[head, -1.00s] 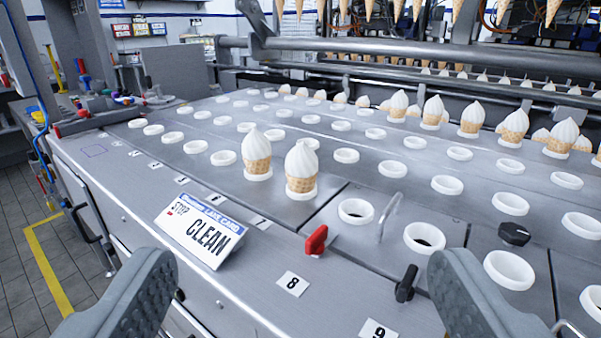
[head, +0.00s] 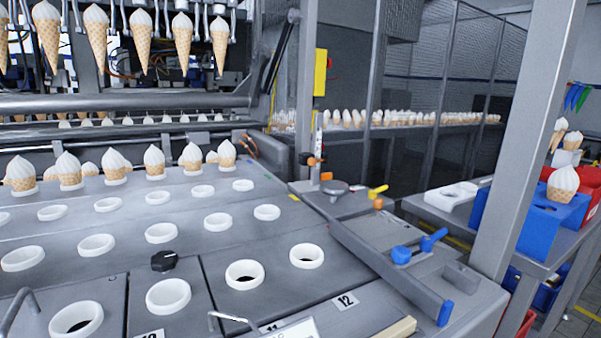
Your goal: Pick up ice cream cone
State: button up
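Several ice cream cones with white swirls stand in white rings along the back of the metal machine top, such as one cone (head: 192,157) and another cone (head: 69,170). More cones (head: 97,38) hang point down from the machine overhead at the top left. A single cone (head: 562,186) sits by a blue box on the side table at the right. A long row of cones (head: 410,117) shows far behind the machine. My gripper is outside the picture.
Empty white rings (head: 168,296) cover the near machine top (head: 215,270). A grey post (head: 529,130) stands between the machine and the side table. A blue box (head: 553,219) and a red bin (head: 590,190) are on that table. Blue-handled clamps (head: 420,246) lie at the machine's right end.

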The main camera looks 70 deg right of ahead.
aim_at(563, 183)
jog(key=z, duration=3.15)
jog(key=i+l, duration=0.1)
jog(key=l, duration=0.25)
jog(key=i+l+u, duration=0.1)
jog(key=l, duration=0.25)
jog(key=i+l, duration=0.15)
jog(key=l, duration=0.25)
jog(key=i+l+u, duration=0.15)
jog(key=l, duration=0.2)
jog(key=k, duration=0.05)
